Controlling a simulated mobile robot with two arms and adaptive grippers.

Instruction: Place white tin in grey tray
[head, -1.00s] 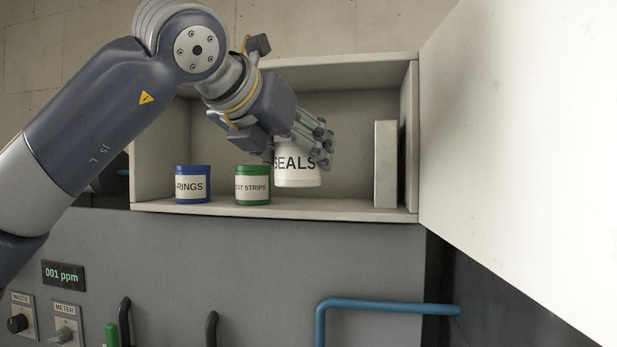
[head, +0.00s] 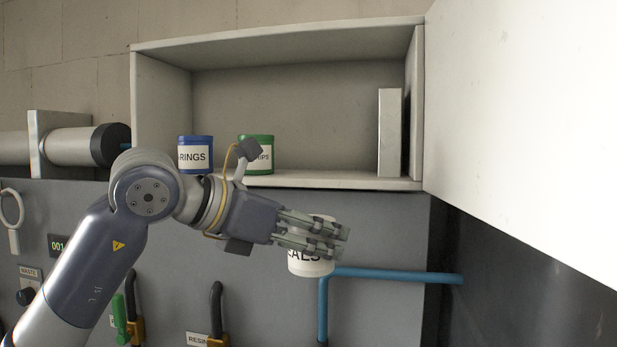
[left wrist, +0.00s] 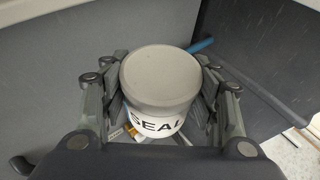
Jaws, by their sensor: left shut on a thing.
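The white tin (head: 308,266), labelled SEALS, is held in my left gripper (head: 318,240). It hangs upright in front of the grey panel, below the cabinet shelf, and the gripper's fingers cover its upper part. In the left wrist view the tin (left wrist: 160,80) sits between the two sets of fingers, which close on its sides. Its pale lid faces the camera. No grey tray can be made out in these frames. My right gripper is out of view.
The open cabinet (head: 300,180) holds a blue tin (head: 195,155), a green tin (head: 262,166) and an upright pale box (head: 389,133). Its white door (head: 520,120) swings out at the right. A blue pipe (head: 400,274) runs just behind the held tin. Black handles (head: 216,310) stand below.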

